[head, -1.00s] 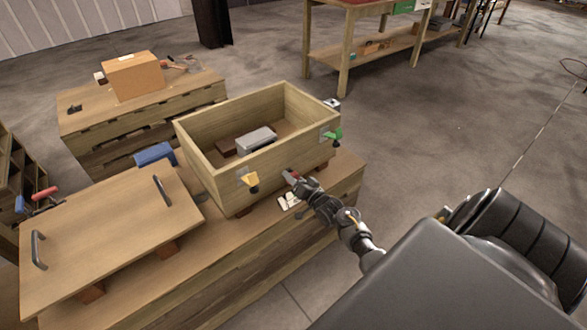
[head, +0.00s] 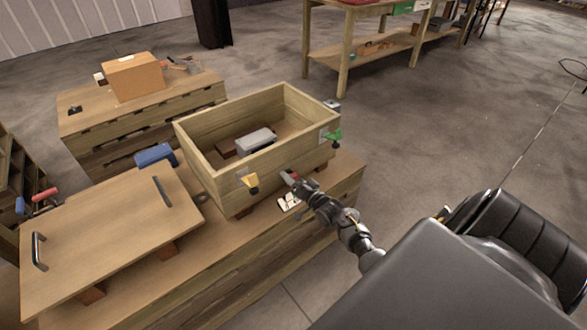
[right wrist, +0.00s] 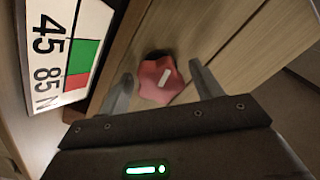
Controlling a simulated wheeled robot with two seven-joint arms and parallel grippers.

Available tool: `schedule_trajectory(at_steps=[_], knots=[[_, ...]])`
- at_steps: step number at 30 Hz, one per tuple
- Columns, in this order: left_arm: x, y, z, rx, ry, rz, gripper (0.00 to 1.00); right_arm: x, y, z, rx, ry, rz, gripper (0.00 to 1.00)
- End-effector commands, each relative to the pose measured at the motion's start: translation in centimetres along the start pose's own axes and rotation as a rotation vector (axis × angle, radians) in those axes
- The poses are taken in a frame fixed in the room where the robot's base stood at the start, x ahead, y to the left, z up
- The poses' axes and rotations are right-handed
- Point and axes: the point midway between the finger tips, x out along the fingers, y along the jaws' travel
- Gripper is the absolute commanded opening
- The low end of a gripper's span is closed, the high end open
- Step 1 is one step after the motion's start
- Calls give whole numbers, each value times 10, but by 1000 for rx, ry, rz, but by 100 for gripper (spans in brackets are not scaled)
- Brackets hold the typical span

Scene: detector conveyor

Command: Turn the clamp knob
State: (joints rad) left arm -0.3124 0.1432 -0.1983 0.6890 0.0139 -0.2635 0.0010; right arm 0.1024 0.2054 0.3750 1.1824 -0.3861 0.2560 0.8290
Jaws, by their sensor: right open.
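The clamp knob (right wrist: 160,80) is a red, lobed knob with a white mark, seen in the right wrist view on the wooden front wall of the box. In the head view the knob (head: 289,176) is small and partly covered by my right gripper (head: 297,184). In the right wrist view my right gripper (right wrist: 163,88) is open, with one finger on each side of the knob. I cannot tell whether the fingers touch it. The open wooden box (head: 205,175) stands on the wooden bench. My left gripper is not in view.
A label with numbers and green and red fields (right wrist: 68,45) is beside the knob. A lid with two handles (head: 105,235) lies left. A grey block (head: 256,138) is inside the box.

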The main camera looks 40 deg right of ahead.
Motion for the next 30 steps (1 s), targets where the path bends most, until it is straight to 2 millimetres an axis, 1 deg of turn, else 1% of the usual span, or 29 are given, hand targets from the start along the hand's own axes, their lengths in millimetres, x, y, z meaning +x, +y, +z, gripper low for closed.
schedule_trajectory(at_steps=[5, 8, 11, 18, 21, 25, 30], knots=[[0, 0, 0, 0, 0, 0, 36, -1, 0, 0, -1, 0, 0, 65], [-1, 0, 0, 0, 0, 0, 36, -10, 0, 0, -1, -1, 1, 65], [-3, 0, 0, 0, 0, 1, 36, -27, 0, 0, -2, -1, 2, 65], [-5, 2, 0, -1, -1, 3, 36, -75, 0, 1, -1, -1, 1, 65], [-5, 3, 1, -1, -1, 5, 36, -90, 0, 0, 0, -1, 1, 65], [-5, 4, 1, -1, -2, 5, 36, -103, 0, 0, 0, -1, 0, 65], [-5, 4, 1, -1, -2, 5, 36, -108, 0, 0, 0, 0, 0, 65]])
